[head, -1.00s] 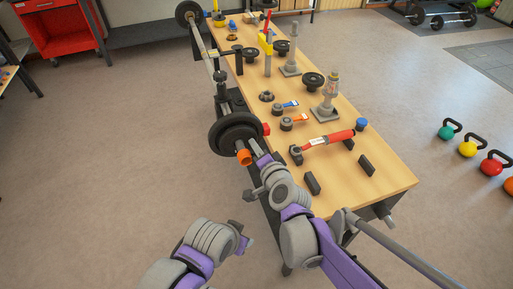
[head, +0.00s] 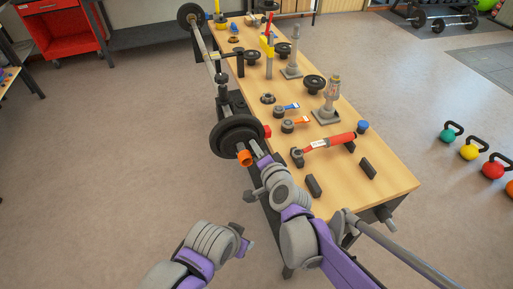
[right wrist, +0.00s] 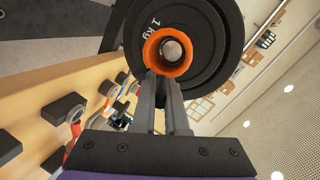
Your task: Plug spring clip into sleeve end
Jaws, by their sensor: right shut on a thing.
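The orange spring clip (head: 245,158) is a flared ring at the near end of the barbell, in front of a black plate (head: 236,134). My right gripper (head: 257,152) is shut on it. In the right wrist view the two dark fingers (right wrist: 163,82) meet at the lower edge of the orange ring (right wrist: 152,48). The round metal sleeve end (right wrist: 172,50) shows inside the ring. How deep the sleeve sits in the clip cannot be told. My left gripper (head: 246,246) is low in the head view, away from the barbell, its jaws unclear.
The wooden bench (head: 385,187) runs beside the barbell (head: 204,49). It carries a red-handled tool (head: 335,139), black blocks (head: 313,186), grey stands (head: 329,103) and small collars. Kettlebells (head: 469,149) stand on the floor at right. The floor (head: 110,170) at left is clear.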

